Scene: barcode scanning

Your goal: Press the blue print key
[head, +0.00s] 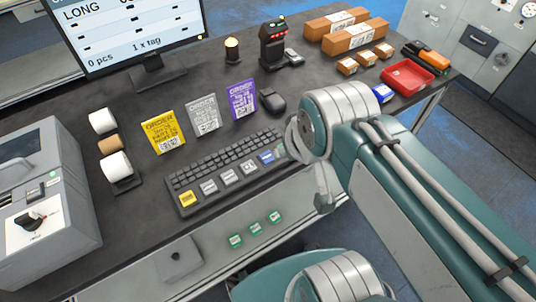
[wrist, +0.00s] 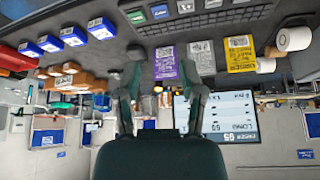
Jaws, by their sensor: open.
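The blue print key (head: 267,156) is in the front row of keys on the dark keyboard (head: 225,162), to the left of my wrist. In the wrist view the blue key (wrist: 160,12) shows near the top edge, between a green key (wrist: 136,16) and a white key (wrist: 185,6). My gripper (wrist: 162,62) is open and empty, its two fingers apart below the keys in that picture. In the head view my arm hides most of the gripper, so its distance from the key is unclear. Nothing appears to touch the blue key.
Yellow (head: 163,131), grey (head: 203,115) and purple (head: 241,99) order cards stand behind the keyboard. A mouse (head: 272,101) lies beside the purple card. A scanner (head: 273,45), a red tray (head: 408,75) and brown boxes (head: 353,37) stand farther back. Label rolls (head: 117,168) are at left.

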